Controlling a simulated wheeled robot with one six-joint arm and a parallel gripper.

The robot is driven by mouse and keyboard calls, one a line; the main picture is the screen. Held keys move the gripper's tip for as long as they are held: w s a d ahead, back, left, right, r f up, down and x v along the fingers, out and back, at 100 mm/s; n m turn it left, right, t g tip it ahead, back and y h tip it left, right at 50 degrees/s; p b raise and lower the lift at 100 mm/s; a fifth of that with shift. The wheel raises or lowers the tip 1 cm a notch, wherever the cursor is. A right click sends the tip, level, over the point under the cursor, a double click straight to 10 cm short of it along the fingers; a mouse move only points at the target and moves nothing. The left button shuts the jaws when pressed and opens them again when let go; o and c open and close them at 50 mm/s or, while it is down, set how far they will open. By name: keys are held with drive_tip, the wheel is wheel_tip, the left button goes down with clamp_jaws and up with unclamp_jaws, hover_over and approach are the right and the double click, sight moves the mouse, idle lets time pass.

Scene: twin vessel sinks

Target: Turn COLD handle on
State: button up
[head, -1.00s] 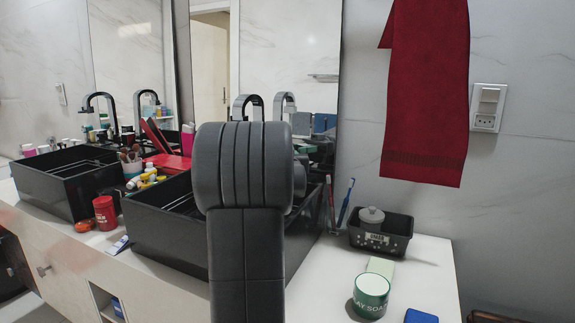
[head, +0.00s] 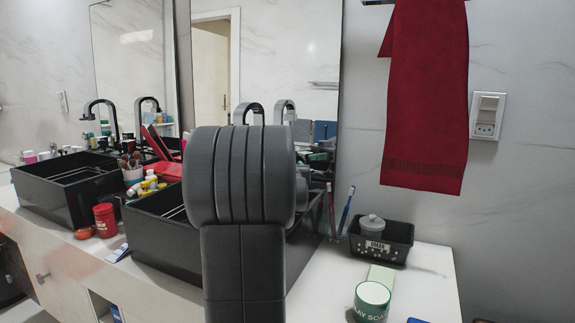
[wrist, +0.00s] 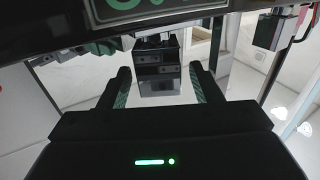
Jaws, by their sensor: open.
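The black faucet (head: 249,110) of the right sink (head: 160,235) rises behind my arm in the head view, beside its mirror reflection. My arm hides its lower part, and I cannot make out the COLD handle there. My gripper (wrist: 160,69) is open in the wrist view, its two fingers spread left and right. A dark blocky fixture (wrist: 158,70) shows between and beyond the fingertips. I cannot tell whether it is the handle, or whether the fingers touch it. In the head view the gripper is hidden behind my arm.
A left sink (head: 65,200) has its own faucet (head: 88,106). A red can (head: 105,220) stands between the sinks. At right are a black basket (head: 385,248), a soap cup (head: 371,300) and toothbrushes (head: 345,210). A red towel (head: 425,100) hangs on the wall.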

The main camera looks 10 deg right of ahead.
drive_tip(key=shift+s+a, duration=0.15)
drive_tip(key=shift+s, duration=0.95)
drive_tip(key=shift+s+a, duration=0.1)
drive_tip(key=shift+s, duration=1)
